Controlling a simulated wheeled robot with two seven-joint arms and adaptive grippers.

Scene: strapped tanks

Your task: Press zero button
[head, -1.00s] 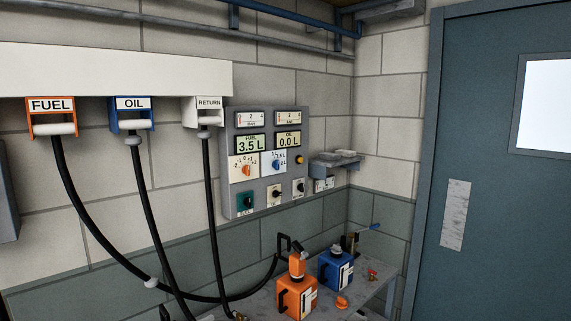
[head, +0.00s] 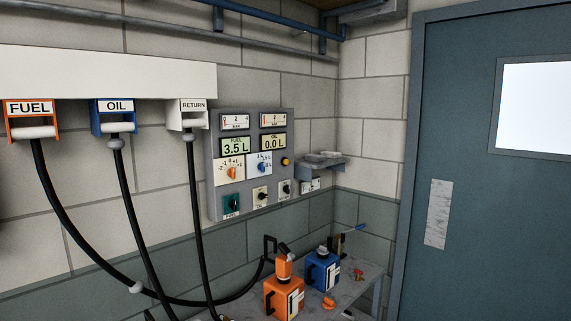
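The grey control panel (head: 215,190) is on the wall near the middle of the head view. A round amber button (head: 285,161) sits at its right side; I cannot read any zero label. The fuel display (head: 235,146) reads 3.5 L and the oil display (head: 273,142) reads 0.0 L. Below them are a dial with an orange knob (head: 232,172) and a dial with a blue knob (head: 263,167). A green switch (head: 231,204) and two black knobs are along the bottom. Neither of my grippers is in view.
An orange can (head: 283,297) and a blue can (head: 322,270) stand on a grey bench (head: 345,295) below the panel. Black hoses (head: 127,205) hang from the fuel, oil and return holders at left. A small shelf (head: 320,166) is right of the panel; a grey-blue door (head: 465,200) is at far right.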

